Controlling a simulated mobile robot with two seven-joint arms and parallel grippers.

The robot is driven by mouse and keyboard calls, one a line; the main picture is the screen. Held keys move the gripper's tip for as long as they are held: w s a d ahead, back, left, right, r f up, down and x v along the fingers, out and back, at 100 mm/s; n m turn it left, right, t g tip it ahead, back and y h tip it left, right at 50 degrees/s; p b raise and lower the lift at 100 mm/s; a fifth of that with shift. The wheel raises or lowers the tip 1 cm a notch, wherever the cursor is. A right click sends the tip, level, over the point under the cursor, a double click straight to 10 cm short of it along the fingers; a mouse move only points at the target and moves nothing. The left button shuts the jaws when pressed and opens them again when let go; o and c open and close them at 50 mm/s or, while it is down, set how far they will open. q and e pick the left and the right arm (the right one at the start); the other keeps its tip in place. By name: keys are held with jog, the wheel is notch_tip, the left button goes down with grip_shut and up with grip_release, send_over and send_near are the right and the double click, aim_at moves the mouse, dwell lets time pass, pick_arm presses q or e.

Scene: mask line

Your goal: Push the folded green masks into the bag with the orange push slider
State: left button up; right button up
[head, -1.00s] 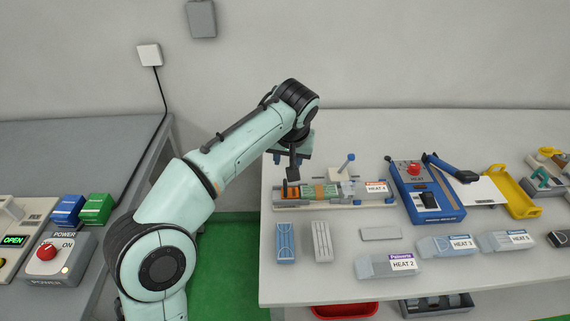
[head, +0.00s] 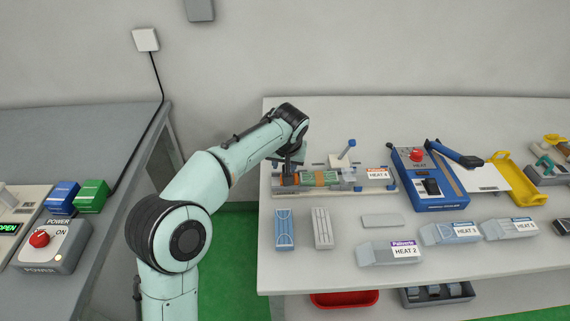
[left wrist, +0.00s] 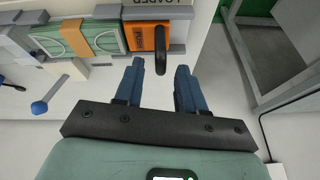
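The orange push slider (head: 289,180) sits at the left end of the loader on the table. In the left wrist view the slider (left wrist: 147,50) carries a black upright handle (left wrist: 176,36). The folded green masks (head: 318,178) lie flat just right of it, with an orange band across them in the wrist view (left wrist: 98,38). The clear bag (head: 348,176) is at the masks' right end. My left gripper (left wrist: 160,68) is open, its two blue fingers apart, with the handle's end near the gap between the tips. I cannot tell whether they touch it. My right gripper is not in view.
A blue-handled lever post (head: 346,150) stands behind the bag end. The blue heat sealer (head: 430,185) is to the right. Several pouches, such as HEAT 2 (head: 390,252), lie along the front. A control box (head: 53,247) is on the left table.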

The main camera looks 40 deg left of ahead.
pick_arm(q)
jog(key=shift+f, duration=0.1)
grip_shut()
jog(key=shift+w+d+p, duration=0.25)
jog(key=shift+d+p, duration=0.05)
jog(key=p, duration=0.8)
send_over(342, 180)
jog(key=s+a, duration=0.1)
jog(key=shift+a+r, duration=0.2)
jog(key=shift+r, duration=0.1)
jog(key=shift+w+d+f, duration=0.15)
jog(key=shift+w+d, duration=0.3)
jog(key=shift+d, duration=0.1)
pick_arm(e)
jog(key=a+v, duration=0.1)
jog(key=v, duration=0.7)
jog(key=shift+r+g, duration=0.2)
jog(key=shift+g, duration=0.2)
pick_arm(q)
grip_release()
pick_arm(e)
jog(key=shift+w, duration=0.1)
